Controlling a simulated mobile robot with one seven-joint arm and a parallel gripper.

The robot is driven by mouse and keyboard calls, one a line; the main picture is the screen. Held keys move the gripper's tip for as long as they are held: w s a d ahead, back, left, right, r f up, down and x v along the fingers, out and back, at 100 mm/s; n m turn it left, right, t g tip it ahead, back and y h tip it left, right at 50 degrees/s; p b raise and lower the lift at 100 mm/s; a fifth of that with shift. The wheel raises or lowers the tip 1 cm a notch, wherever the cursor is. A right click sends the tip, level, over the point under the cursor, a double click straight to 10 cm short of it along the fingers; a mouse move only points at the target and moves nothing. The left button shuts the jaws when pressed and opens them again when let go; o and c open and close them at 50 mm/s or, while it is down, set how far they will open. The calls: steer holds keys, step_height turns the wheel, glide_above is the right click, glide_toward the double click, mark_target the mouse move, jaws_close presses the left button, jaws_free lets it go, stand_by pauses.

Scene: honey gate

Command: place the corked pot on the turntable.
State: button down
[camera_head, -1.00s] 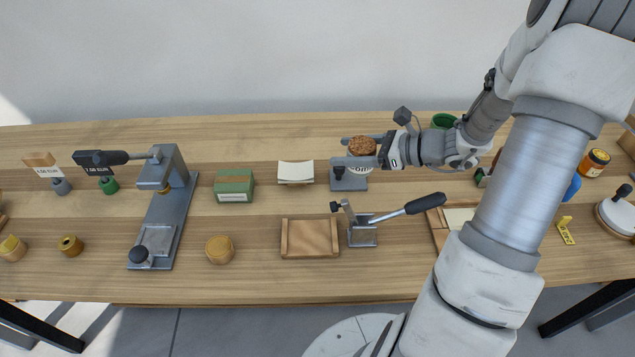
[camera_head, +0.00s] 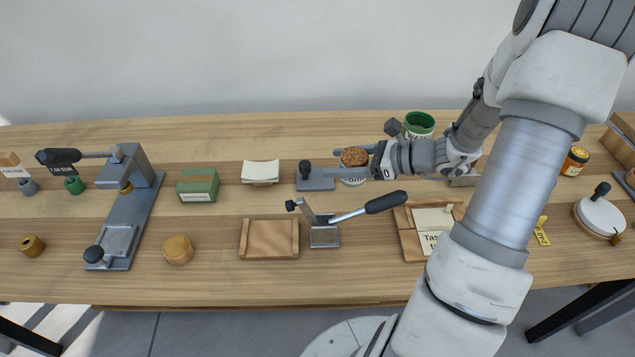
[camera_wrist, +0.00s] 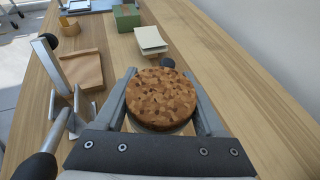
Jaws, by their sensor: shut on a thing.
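The corked pot (camera_head: 354,179) is white with dark lettering and a brown speckled cork top. My gripper (camera_head: 338,163) is shut on it, one finger on each side, over the back half of the table. In the wrist view the cork (camera_wrist: 161,97) fills the space between the fingers, and the pot's body is mostly hidden below it. Whether the pot touches the table is hard to tell. A round white disc with a black knob, which looks like the turntable (camera_head: 598,217), is at the far right, well away from my gripper.
A grey plate with a black knob (camera_head: 313,180) is just left of the pot. A lever clamp (camera_head: 324,236) stands in front. A green tin (camera_head: 419,124) is behind my arm. A wooden tray with cards (camera_head: 412,245) and an orange jar (camera_head: 575,161) lie towards the right.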

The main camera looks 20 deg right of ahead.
steer(key=shift+f+b, duration=0.65)
steer(key=shift+f, duration=2.55)
steer(key=shift+f, duration=0.15)
steer(key=shift+c, duration=2.2)
jaws_free()
steer(key=shift+f, duration=0.1)
steer(key=o, duration=0.4)
steer(key=shift+o, duration=0.2)
